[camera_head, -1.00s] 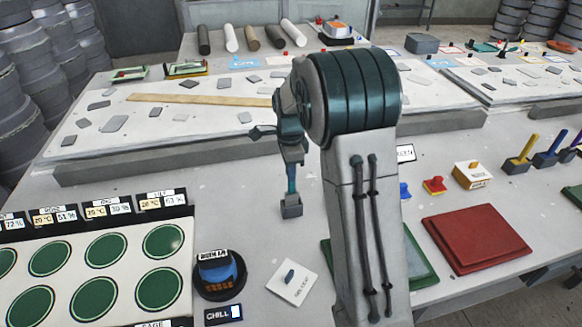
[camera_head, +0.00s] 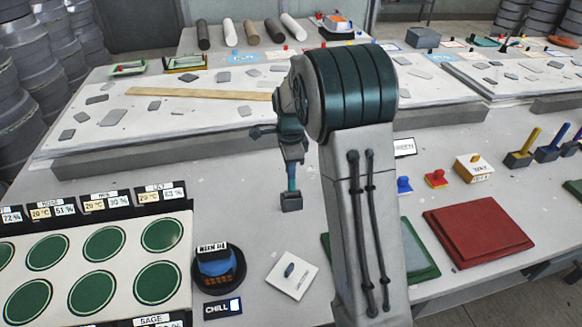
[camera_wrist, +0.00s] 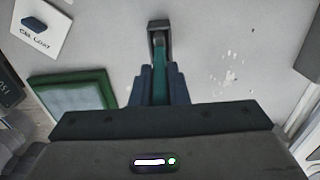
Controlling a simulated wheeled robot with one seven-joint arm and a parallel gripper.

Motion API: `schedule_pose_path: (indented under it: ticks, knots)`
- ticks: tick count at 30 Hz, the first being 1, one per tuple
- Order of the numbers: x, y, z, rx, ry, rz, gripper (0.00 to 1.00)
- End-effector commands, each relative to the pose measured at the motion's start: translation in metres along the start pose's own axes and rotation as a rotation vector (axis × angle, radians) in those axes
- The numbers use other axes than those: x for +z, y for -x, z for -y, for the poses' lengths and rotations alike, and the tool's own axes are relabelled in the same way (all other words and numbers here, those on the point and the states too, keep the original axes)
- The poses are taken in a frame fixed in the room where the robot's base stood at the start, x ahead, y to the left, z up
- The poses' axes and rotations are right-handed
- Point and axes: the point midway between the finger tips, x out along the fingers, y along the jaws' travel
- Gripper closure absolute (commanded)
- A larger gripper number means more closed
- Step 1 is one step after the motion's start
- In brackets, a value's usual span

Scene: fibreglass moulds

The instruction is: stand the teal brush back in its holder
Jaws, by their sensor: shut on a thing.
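The teal brush (camera_head: 291,177) is upright, with my gripper (camera_head: 291,160) shut on its upper part. Its lower end meets the open top of a small grey holder (camera_head: 291,204) on the table. In the wrist view the brush (camera_wrist: 160,87) runs between the dark fingers of my gripper (camera_wrist: 160,72). Its far end lies inside the rim of the holder (camera_wrist: 151,32). How deep the end sits is hidden by the holder's walls.
A white block with a blue knob (camera_head: 283,282) and a dark round device (camera_head: 217,270) stand in front of the holder. A green panel (camera_head: 420,255) lies to the right, partly behind my arm. A grey ledge (camera_head: 180,153) runs behind. Bare table surrounds the holder.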

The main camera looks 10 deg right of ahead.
Motion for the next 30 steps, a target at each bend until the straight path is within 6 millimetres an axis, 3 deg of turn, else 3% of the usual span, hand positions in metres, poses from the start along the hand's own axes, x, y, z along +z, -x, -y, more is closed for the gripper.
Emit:
schedule_pose_path:
  ticks: [14,15,18,26,30]
  knots:
    - [0.0,0.0,0.0,0.0,0.0,0.0,1.0]
    - [0.0,0.0,0.0,0.0,0.0,0.0,0.83]
    - [0.0,0.0,0.0,0.0,0.0,0.0,0.6]
    - [0.0,0.0,0.0,-0.001,0.0,0.0,0.6]
    - [0.0,0.01,0.001,-0.003,0.0,0.0,0.6]
